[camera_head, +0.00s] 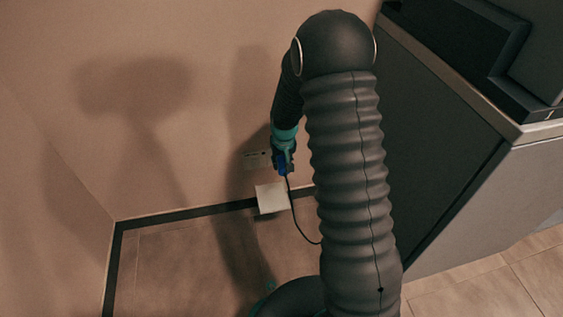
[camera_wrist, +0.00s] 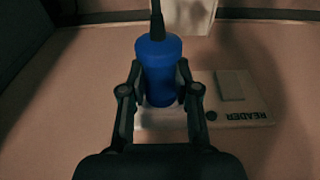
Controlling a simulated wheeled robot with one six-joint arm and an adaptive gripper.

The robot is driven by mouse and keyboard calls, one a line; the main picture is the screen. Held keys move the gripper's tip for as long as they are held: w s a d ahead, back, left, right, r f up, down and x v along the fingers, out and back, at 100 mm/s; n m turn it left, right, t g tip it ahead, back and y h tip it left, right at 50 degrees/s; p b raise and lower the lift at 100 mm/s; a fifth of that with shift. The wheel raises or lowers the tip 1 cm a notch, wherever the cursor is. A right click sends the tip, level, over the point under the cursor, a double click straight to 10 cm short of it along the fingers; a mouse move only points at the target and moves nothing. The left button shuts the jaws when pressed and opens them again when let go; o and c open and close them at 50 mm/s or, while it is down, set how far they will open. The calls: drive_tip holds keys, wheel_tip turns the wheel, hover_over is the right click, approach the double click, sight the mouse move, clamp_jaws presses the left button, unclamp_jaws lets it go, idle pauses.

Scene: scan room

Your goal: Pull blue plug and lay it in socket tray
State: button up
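The blue plug (camera_wrist: 158,72) is upright in the wrist view, with a black cable leaving its top end. The fingers of my gripper (camera_wrist: 160,85) lie against both of its sides, shut on it. In the head view the blue plug (camera_head: 283,168) shows small at my gripper (camera_head: 284,158), close to the wall. A pale wall plate (camera_wrist: 232,112) marked "READER" is behind the plug; whether the plug is seated in it is hidden. The white socket tray (camera_head: 271,198) is just below my gripper, low by the wall; its edge also shows in the wrist view (camera_wrist: 190,15).
The black cable (camera_head: 294,212) hangs from the plug past the tray and behind my arm. A dark cabinet (camera_head: 440,130) stands close on the right. The wall (camera_head: 190,120) and tiled floor (camera_head: 185,265) to the left are clear.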

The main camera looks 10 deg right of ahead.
clamp_jaws()
drive_tip(key=shift+s, duration=0.2)
drive_tip(key=shift+s, duration=0.35)
drive_tip(key=shift+s+b, duration=0.3)
drive_tip(key=shift+s, duration=1.65)
